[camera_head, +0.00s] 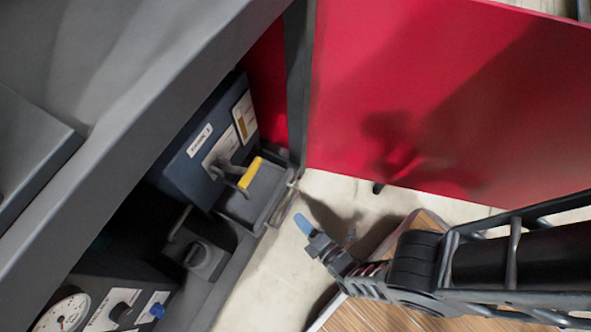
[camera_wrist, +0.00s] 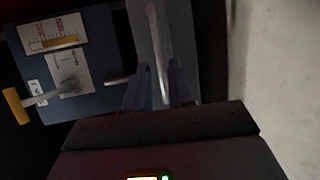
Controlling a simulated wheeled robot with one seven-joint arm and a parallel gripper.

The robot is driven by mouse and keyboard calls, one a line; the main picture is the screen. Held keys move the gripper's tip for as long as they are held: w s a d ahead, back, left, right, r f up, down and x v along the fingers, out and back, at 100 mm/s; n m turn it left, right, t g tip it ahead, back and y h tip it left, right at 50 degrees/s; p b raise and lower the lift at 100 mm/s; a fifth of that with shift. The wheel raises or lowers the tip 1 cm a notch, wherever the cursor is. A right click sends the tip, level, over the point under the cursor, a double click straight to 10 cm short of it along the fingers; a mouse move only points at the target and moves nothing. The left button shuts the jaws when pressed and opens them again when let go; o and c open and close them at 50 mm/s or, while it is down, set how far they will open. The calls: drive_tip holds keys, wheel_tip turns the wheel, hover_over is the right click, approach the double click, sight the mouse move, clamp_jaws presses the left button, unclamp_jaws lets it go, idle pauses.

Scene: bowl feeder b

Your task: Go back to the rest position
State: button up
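My gripper (camera_head: 304,224) is in the lower middle of the head view, with blue fingertips pointing up and left toward a blue control box. In the wrist view its two fingers (camera_wrist: 158,78) stand apart with a gap between them. A pale bar-shaped handle (camera_wrist: 157,45) on a grey panel lies in line with that gap, beyond the fingertips. In the head view the gripper is apart from the grey tray and its handle (camera_head: 282,207). Nothing is visibly held.
The blue box (camera_head: 190,150) carries a lever with a yellow grip (camera_head: 250,173), also seen in the wrist view (camera_wrist: 16,105). A grey machine frame (camera_head: 130,110) fills the left. A red panel (camera_head: 440,90) stands behind.

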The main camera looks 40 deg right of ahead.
drive_tip(key=shift+s, duration=0.35)
idle(0.4)
